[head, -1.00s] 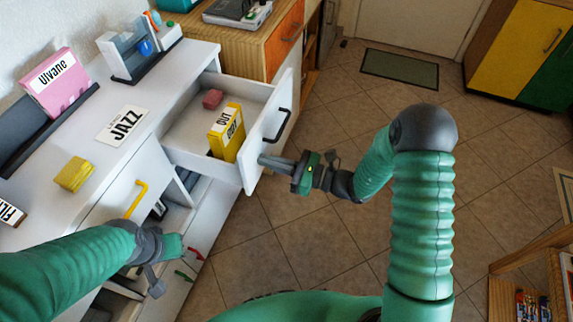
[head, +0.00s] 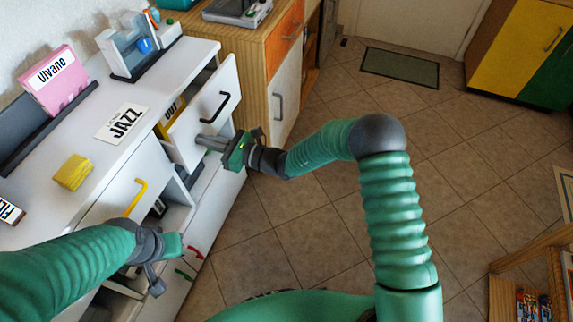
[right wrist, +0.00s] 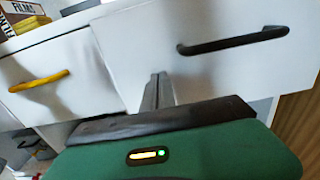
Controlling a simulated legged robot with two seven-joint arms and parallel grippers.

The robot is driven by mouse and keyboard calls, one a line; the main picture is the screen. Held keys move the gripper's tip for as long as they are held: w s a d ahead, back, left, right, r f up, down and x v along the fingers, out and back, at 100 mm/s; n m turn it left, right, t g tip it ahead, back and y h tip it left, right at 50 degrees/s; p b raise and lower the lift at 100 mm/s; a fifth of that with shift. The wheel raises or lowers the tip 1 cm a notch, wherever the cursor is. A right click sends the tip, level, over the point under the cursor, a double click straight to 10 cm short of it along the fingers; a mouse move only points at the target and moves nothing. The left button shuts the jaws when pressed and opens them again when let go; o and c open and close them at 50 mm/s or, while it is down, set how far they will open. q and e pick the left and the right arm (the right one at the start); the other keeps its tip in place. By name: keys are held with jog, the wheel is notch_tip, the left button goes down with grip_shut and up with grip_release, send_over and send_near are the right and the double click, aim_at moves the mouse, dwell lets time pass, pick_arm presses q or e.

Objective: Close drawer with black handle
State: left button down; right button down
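My right gripper (head: 202,141) is at the lower part of the drawer front, below the handle. In the right wrist view its fingers (right wrist: 158,90) are together, with nothing between them, and appear to touch the front below the black handle (right wrist: 233,41). My left gripper (head: 165,258) is low in front of the cabinet; its fingers are unclear.
A yellow handle (head: 136,197) is on the neighbouring front. Red (head: 195,250) and green (head: 184,274) handles sit lower down. A JAZZ sign (head: 122,124) and a yellow block (head: 73,172) are on the white top. Tiled floor to the right is free.

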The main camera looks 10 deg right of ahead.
aim_at(189, 135)
jog(key=x, duration=0.5)
jog(key=shift+f+b, duration=0.1)
jog(key=shift+b, duration=0.25)
jog(key=shift+w+a, duration=0.1)
jog(key=shift+r, duration=0.3)
jog(key=shift+r, duration=0.1)
